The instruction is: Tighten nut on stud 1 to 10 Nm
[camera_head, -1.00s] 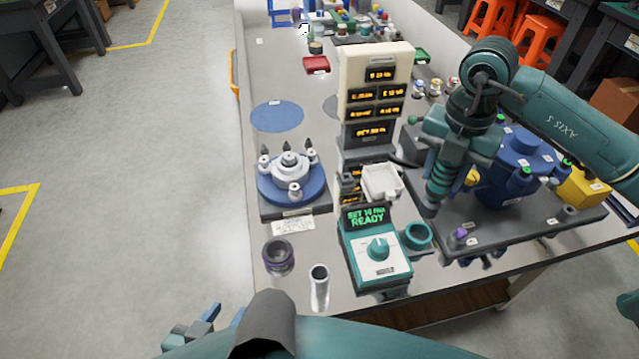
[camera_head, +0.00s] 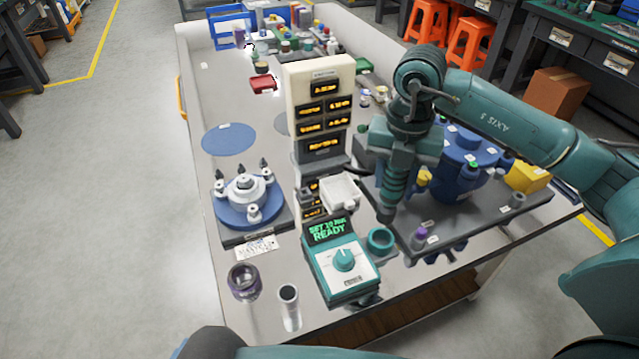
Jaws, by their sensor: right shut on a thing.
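My right gripper (camera_head: 398,165) is shut on a teal ribbed tool (camera_head: 391,193) that points down, its dark tip over the near left part of the grey plate. Behind it stands a blue round housing (camera_head: 452,183) with green and yellow pieces on it. A teal control box (camera_head: 341,272) with a dial shows green text reading "SET 10 Nm READY". A white hub with several upright dark-tipped posts (camera_head: 246,188) sits on a blue disc at the left. I cannot tell which stud is number 1, and no nut is clearly visible. My left gripper is out of view.
A tall cream display tower (camera_head: 318,90) stands left of the tool. A teal ring (camera_head: 380,240), a purple-dark ring (camera_head: 244,281) and a metal cylinder (camera_head: 289,305) stand near the front edge. The grey plate (camera_head: 470,230) carries the housing. The table's left side has free room.

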